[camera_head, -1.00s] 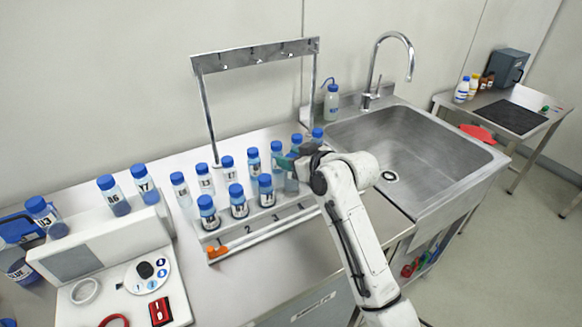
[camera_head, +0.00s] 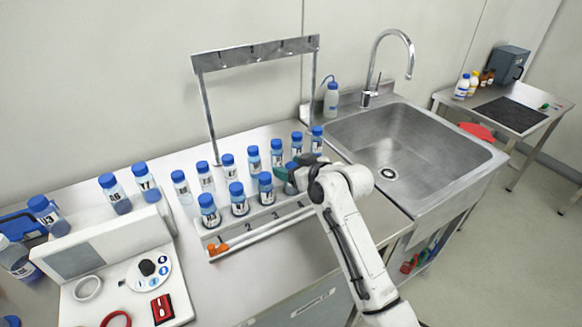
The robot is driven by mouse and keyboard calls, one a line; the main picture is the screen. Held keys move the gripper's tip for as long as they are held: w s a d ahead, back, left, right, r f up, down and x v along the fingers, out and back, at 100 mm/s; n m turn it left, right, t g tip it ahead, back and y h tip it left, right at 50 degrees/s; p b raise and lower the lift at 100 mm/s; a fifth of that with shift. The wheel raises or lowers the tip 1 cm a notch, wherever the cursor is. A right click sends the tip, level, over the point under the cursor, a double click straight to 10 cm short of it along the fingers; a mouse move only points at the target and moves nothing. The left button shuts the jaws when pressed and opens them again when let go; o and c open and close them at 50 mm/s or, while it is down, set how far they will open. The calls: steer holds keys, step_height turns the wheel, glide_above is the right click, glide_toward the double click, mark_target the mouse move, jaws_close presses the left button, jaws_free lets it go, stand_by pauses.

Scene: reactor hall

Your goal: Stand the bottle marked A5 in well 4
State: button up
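A metal rack (camera_head: 238,252) with numbers on its front lip holds a row of blue-capped bottles. Three stand clear of my gripper: a left one (camera_head: 209,212), a middle one (camera_head: 239,204) and a right one (camera_head: 265,190). A fourth blue-capped bottle (camera_head: 291,186) is at the row's right end, by my gripper (camera_head: 291,167) and partly covered by it. It looks upright at the number 4 end; its base and its label cannot be made out. The dark fingers are around or beside its cap; whether they touch it is unclear. I cannot read A5 on any bottle.
More blue-capped bottles stand behind the rack, close to my gripper, such as one at the right (camera_head: 316,140). A metal frame (camera_head: 255,55) rises behind them. A sink (camera_head: 410,150) lies to the right.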

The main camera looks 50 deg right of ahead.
steer(key=shift+r, duration=0.1)
steer(key=shift+r, duration=0.1)
steer(key=d+b+v, duration=0.1)
steer(key=v, duration=1)
steer(key=shift+s+a, duration=0.45)
steer(key=shift+a, duration=0.05)
steer(key=shift+r, duration=0.1)
steer(key=shift+c, duration=0.2)
stand_by(0.6)
